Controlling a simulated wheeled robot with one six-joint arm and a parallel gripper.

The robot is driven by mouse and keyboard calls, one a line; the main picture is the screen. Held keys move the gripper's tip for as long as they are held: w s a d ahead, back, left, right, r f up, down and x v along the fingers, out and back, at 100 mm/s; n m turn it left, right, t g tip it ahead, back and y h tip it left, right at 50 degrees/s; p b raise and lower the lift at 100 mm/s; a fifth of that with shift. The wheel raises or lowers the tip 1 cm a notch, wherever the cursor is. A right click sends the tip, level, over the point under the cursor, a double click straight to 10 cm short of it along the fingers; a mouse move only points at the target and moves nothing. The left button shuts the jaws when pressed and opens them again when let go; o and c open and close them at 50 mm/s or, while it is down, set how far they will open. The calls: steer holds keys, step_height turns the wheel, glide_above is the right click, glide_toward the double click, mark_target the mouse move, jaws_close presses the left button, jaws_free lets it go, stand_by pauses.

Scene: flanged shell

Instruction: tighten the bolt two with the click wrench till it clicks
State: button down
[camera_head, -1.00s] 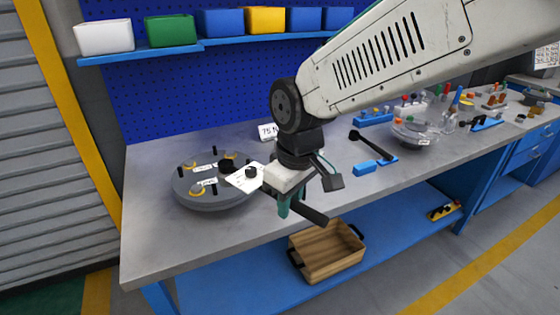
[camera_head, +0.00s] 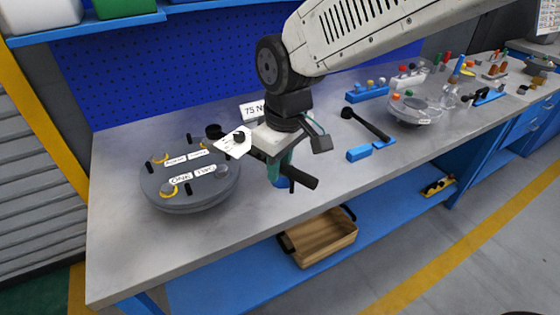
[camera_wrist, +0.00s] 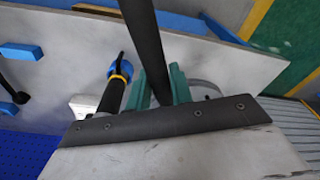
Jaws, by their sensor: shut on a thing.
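My gripper (camera_head: 279,172) has teal fingers and is shut on the dark bar of the wrench (camera_head: 303,179), above the bench to the right of the grey flanged shell (camera_head: 190,203). The black handle points to the lower right. The wrench's head end is partly hidden by my gripper. In the wrist view the dark bar (camera_wrist: 147,45) runs up from between the teal fingers (camera_wrist: 160,88). The round shell lies flat, with dark upright bolts and white labels (camera_head: 192,175) that seem to read ONE and TWO. I cannot tell which bolt is bolt two.
A white plate with a black knob (camera_head: 235,142) is beside my gripper. A 75 N sign (camera_head: 253,110) stands behind. Another black tool (camera_head: 370,124) and a blue block (camera_head: 359,153) lie to the right. A wooden crate (camera_head: 320,240) is on the lower shelf. The front bench strip is clear.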

steer(key=shift+f, duration=3.8)
steer(key=s+a+m, duration=0.7)
steer(key=a+m, duration=0.1)
steer(key=a, duration=0.3)
steer(key=shift+s+f+m+t+h, duration=0.15)
steer(key=shift+s+m+t+h, duration=0.15)
steer(key=shift+s+h, duration=0.1)
stand_by(1.0)
steer(key=shift+w+d+n, duration=0.3)
steer(key=shift+d+n, duration=0.3)
steer(key=shift+d, duration=0.1)
stand_by(0.4)
